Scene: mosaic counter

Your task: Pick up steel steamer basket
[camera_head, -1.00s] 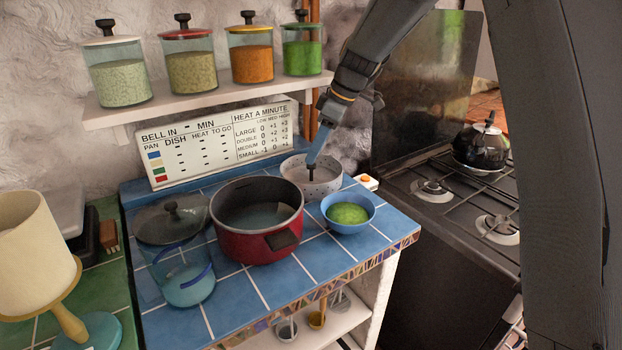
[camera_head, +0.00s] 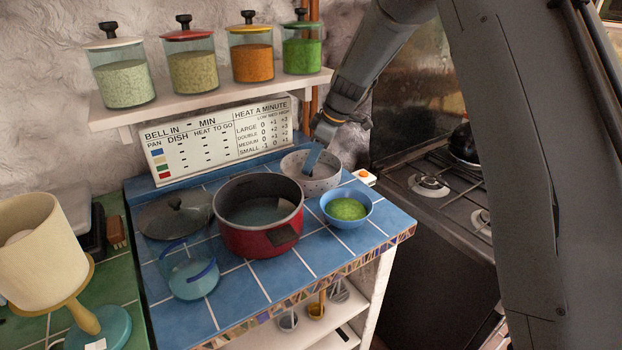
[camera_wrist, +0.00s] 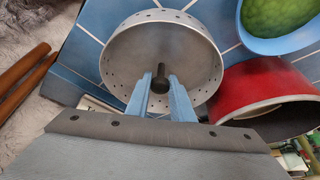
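The steel steamer basket (camera_head: 322,186) is a pale round pan with small holes, at the back right of the blue tiled counter. In the wrist view the basket (camera_wrist: 125,55) fills the upper middle, with a black knob (camera_wrist: 160,75) on its centre post. My gripper (camera_head: 311,166) reaches down into the basket. In the wrist view its two blue fingers (camera_wrist: 160,86) stand apart, one on each side of the knob. Whether they touch it is unclear. The head view hides the knob behind the fingers.
A red pot (camera_head: 258,241) stands close at the basket's left front. A blue bowl (camera_head: 347,222) with green contents is to its right front. A small white timer (camera_head: 366,177) lies to the right. A sign (camera_head: 220,137) and wall are behind.

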